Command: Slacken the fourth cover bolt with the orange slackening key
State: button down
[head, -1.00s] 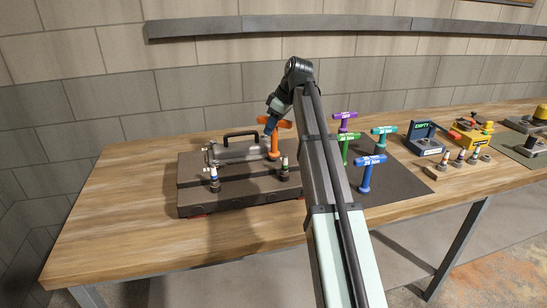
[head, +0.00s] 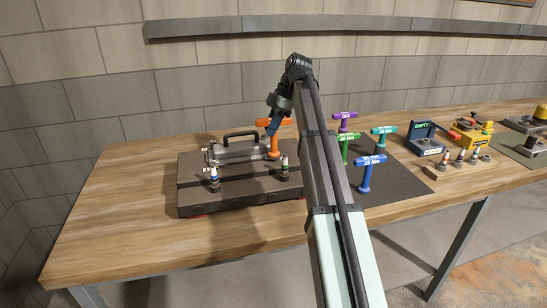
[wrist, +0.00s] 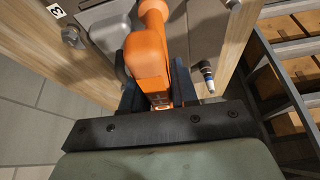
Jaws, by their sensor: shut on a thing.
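The orange slackening key (head: 273,150) stands upright at the right end of the grey cover (head: 232,153) on the dark engine block. My gripper (head: 273,130) is shut on the key's top crossbar. In the wrist view the orange key (wrist: 151,55) sits between my two dark fingers (wrist: 156,85). The key's lower end and the bolt beneath it are hidden, so I cannot tell how they meet. A bolt head (wrist: 72,37) beside a label "3" shows at upper left of the wrist view.
Two plug-like parts stand at the block's front, left (head: 214,181) and right (head: 284,170). Purple (head: 344,117), green (head: 344,150), teal (head: 383,135) and blue (head: 366,172) T-keys stand on the dark mat (head: 402,181). A blue box marked EMPTY (head: 428,145) lies further right.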

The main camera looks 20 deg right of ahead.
jog(key=m+t, duration=0.1)
jog(key=m, duration=0.3)
jog(key=shift+t, duration=0.3)
jog(key=m, duration=0.2)
jog(key=m+t+h, duration=0.1)
jog(key=m, duration=0.1)
jog(key=shift+w+d+m+t+h, duration=0.1)
jog(key=shift+w+m+t+h, duration=0.05)
jog(key=shift+m+t+h, duration=0.2)
jog(key=m, duration=0.2)
jog(key=m+t+h, duration=0.1)
jog(key=m, duration=0.1)
jog(key=shift+w+r+m+h, duration=0.1)
jog(key=shift+r+m+h, duration=0.05)
jog(key=shift+m+h, duration=0.15)
jog(key=shift+w+d+m+h, duration=0.15)
jog(key=shift+m+h, duration=0.6)
jog(key=shift+m, duration=1.2)
